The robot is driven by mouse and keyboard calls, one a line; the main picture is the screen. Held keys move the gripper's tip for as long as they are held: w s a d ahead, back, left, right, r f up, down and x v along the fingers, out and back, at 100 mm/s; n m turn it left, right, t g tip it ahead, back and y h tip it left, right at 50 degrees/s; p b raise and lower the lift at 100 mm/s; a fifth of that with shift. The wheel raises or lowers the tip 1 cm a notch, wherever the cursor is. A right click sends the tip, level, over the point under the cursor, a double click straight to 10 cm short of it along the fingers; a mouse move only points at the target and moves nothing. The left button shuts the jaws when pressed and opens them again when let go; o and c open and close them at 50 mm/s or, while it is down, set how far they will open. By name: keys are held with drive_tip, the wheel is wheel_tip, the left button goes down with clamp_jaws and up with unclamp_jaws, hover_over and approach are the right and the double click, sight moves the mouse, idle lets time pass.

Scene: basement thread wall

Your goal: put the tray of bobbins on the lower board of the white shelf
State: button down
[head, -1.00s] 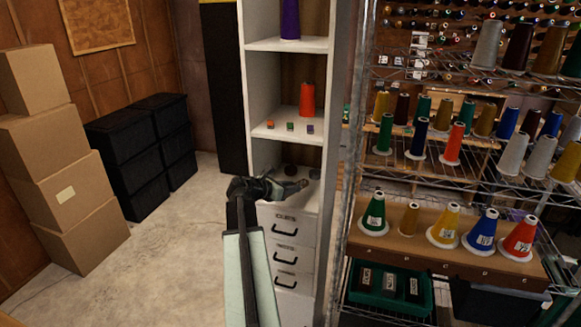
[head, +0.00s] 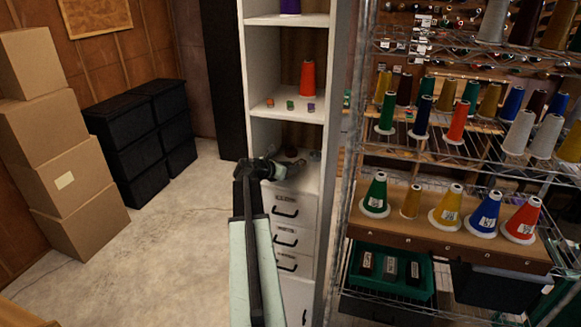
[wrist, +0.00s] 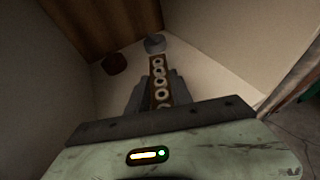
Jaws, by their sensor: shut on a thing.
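The white shelf (head: 257,130) is a tall narrow unit with open bays above several drawers. My gripper (head: 290,168) reaches into its lowest open bay, just above the drawers. In the wrist view my gripper (wrist: 157,100) is shut on a narrow brown tray of bobbins (wrist: 158,68), which shows a row of pale rings. The tray points toward the back of the bay. In the head view my gripper mostly hides the tray. I cannot tell whether the tray touches the board under it.
A grey round thing (wrist: 154,44) and a dark brown one (wrist: 114,63) stand behind the tray. The board above holds a red cone (head: 307,78) and small coloured items. A wire rack (head: 352,190) with thread cones stands right. Boxes (head: 65,180) stand left; floor between is clear.

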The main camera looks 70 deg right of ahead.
drive_tip(key=shift+f, duration=0.45)
drive_tip(key=shift+f+b, duration=0.6)
drive_tip(key=shift+b, duration=0.1)
drive_tip(key=c, duration=1.1)
unclamp_jaws()
drive_tip(key=shift+o, duration=0.2)
drive_tip(key=shift+w+a+r+p, duration=0.15)
drive_tip(key=shift+a+r+p, duration=0.15)
drive_tip(key=shift+a, duration=0.15)
drive_tip(key=p+v, duration=0.2)
drive_tip(key=v, duration=0.4)
drive_tip(key=shift+a+r+p, duration=0.2)
drive_tip(key=shift+a+p, duration=0.1)
drive_tip(key=shift+a, duration=0.1)
drive_tip(key=shift+f, duration=0.1)
drive_tip(key=shift+w, duration=0.1)
